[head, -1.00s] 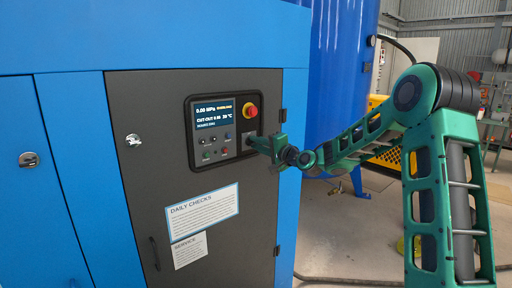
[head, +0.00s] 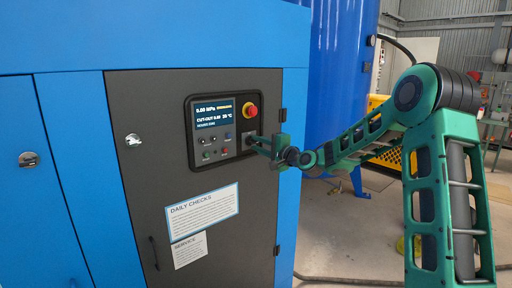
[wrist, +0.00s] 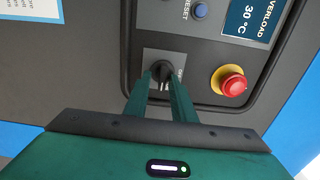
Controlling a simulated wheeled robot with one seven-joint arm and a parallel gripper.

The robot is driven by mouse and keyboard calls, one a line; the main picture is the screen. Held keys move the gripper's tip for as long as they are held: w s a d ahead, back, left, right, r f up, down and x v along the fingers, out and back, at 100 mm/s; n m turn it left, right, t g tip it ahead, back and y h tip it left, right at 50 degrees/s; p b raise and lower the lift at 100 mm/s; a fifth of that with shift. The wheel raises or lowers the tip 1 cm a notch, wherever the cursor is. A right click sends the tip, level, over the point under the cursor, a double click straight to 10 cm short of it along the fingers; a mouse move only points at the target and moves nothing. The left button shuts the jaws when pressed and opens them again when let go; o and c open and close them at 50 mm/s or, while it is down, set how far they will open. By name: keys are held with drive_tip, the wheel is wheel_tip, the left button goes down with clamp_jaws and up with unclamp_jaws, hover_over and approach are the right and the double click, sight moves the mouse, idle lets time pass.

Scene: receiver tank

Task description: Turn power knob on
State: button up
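The power knob (wrist: 162,69) is a black rotary knob on a dark control panel. In the wrist view it shows between my fingertips, with part of a printed label just to its right. My gripper (wrist: 162,82) has its two green fingers on either side of the knob, with only a narrow gap between them, and looks shut on it. The fingers cover part of the knob, so its pointer direction is hard to read. In the head view my gripper (head: 258,144) reaches the lower right of the panel and hides most of the knob.
A red emergency stop button (wrist: 232,84) on a yellow base sits close to the right of my fingers. A lit display (head: 213,114) and several small buttons are on the same panel. The grey cabinet door (head: 150,100) carries paper notices (head: 202,211). Open floor lies to the right.

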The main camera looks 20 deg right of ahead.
drive_tip(key=shift+s, duration=0.1)
drive_tip(key=v, duration=1)
drive_tip(key=shift+s, duration=0.25)
drive_tip(key=shift+d, duration=0.15)
drive_tip(key=s+d+f+n+g+h, duration=0.1)
drive_tip(key=s+f+n+g+h, duration=0.2)
drive_tip(key=s+f, duration=0.4)
drive_tip(key=s+d+f+n+g+h, duration=0.2)
drive_tip(key=s+f+n+g, duration=0.25)
drive_tip(key=s, duration=0.45)
drive_tip(key=s+d+f+g, duration=0.1)
drive_tip(key=s+d+g, duration=0.1)
drive_tip(key=s, duration=0.9)
drive_tip(key=s+d+g+h, duration=0.1)
drive_tip(key=s+g, duration=0.3)
drive_tip(key=s, duration=0.7)
drive_tip(key=s+d+f+g+h, duration=0.1)
drive_tip(key=s+d+g, duration=0.2)
drive_tip(key=s, duration=0.9)
drive_tip(key=shift+d+f, duration=0.3)
drive_tip(key=shift+d, duration=0.2)
